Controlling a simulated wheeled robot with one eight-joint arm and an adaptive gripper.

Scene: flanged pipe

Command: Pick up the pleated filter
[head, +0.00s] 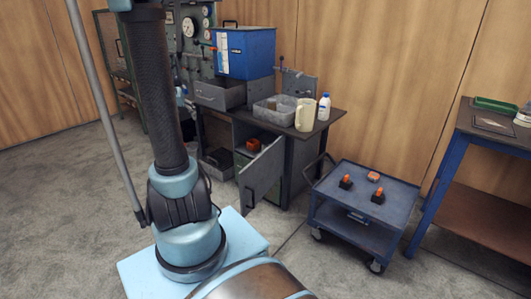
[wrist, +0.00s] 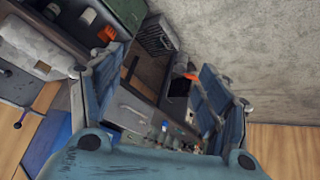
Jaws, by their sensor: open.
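I cannot pick out the pleated filter with certainty. A pale cream upright cylinder (head: 306,115) stands at the right end of the dark workbench in the head view; its surface is too small to show pleats. My gripper (wrist: 160,80) shows in the wrist view with its two blue fingers wide apart and nothing held between them. Beyond the fingers lie cabinet parts and a small orange-and-black thing (wrist: 182,82), seen tilted. The head view shows my arm but not my gripper.
The workbench (head: 338,118) bears a grey tray (head: 268,112), a blue box (head: 246,52) and a white bottle (head: 324,107). Its cabinet door (head: 262,172) hangs open. A blue cart (head: 340,190) and a blue-legged table (head: 462,128) stand to the right.

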